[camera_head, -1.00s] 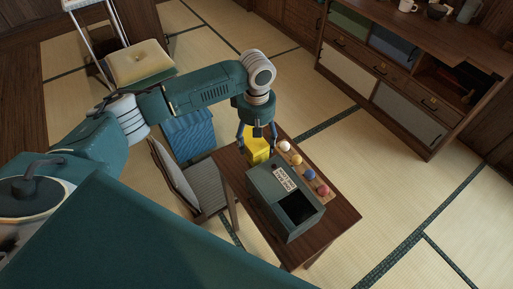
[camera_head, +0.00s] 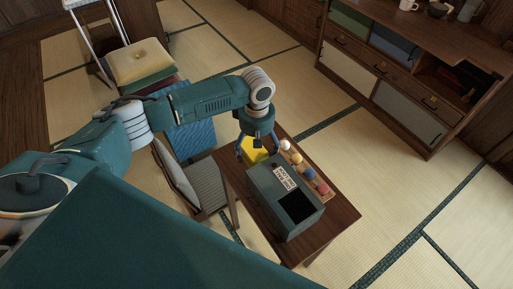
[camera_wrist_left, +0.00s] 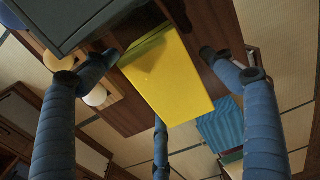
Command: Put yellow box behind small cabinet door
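The yellow box (camera_head: 254,158) stands on the small wooden table, beside a grey-green box-like unit (camera_head: 284,192) with a white label and a dark panel. My left gripper (camera_head: 257,148) is over the yellow box, fingers spread around it. In the left wrist view the yellow box (camera_wrist_left: 167,77) lies between the spread fingers, with gaps visible beside the two side fingertips. A low wooden cabinet (camera_head: 385,78) at the upper right has green, blue and white door panels and a dark open compartment. Which door the task means I cannot tell. My right gripper is not in view.
Several coloured balls sit in a row on a wooden strip (camera_head: 312,181) along the table's (camera_head: 335,222) right side. A chair (camera_head: 212,177) and a blue striped item (camera_head: 193,137) stand left of the table. Tatami floor is free between table and cabinet.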

